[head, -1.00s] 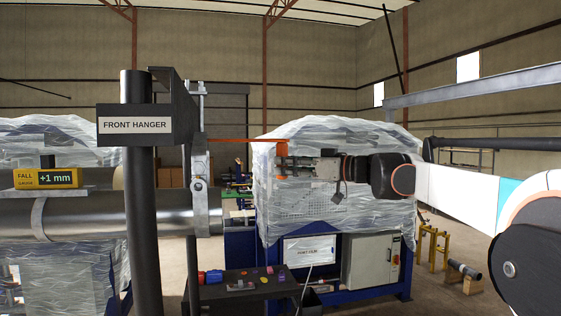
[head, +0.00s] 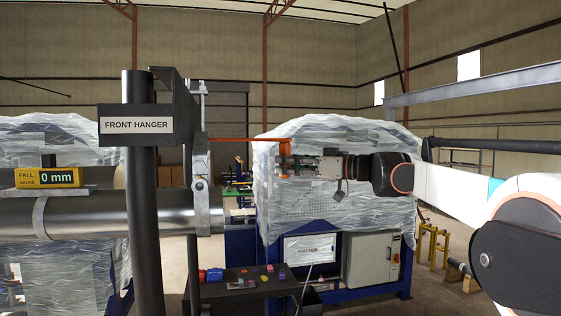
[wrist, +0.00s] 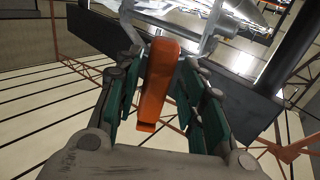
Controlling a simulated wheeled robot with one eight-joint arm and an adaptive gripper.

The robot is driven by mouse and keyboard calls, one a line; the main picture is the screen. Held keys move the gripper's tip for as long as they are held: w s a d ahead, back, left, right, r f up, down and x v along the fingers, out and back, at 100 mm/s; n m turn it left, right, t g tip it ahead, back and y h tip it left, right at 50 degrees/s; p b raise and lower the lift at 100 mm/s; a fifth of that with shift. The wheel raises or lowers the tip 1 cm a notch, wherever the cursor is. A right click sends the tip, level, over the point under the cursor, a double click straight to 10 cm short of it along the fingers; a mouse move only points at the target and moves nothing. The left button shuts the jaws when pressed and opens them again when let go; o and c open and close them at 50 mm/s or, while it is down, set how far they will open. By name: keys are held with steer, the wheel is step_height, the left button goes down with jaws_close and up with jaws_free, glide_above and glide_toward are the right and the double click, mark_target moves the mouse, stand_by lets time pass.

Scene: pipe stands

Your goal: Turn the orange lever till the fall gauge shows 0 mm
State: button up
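The fall gauge (head: 48,177) on the pipe at the left of the head view reads 0 mm. The orange lever (head: 245,140) runs right from the front hanger to an orange end piece. My gripper (head: 284,160) is at that end piece, in front of the wrapped machine. In the wrist view the orange lever (wrist: 158,85) lies between the green finger pads of my gripper (wrist: 163,75), one pad on each side. The pads are close to it, but I cannot tell whether they press on it.
The front hanger sign (head: 136,125) hangs on a dark post (head: 143,220) left of the lever. A plastic-wrapped machine (head: 340,210) stands behind my gripper. A low dark table (head: 245,292) with small parts is below. Yellow stands (head: 432,245) are at the right.

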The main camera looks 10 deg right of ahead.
steer(key=v, duration=0.7)
stand_by(0.4)
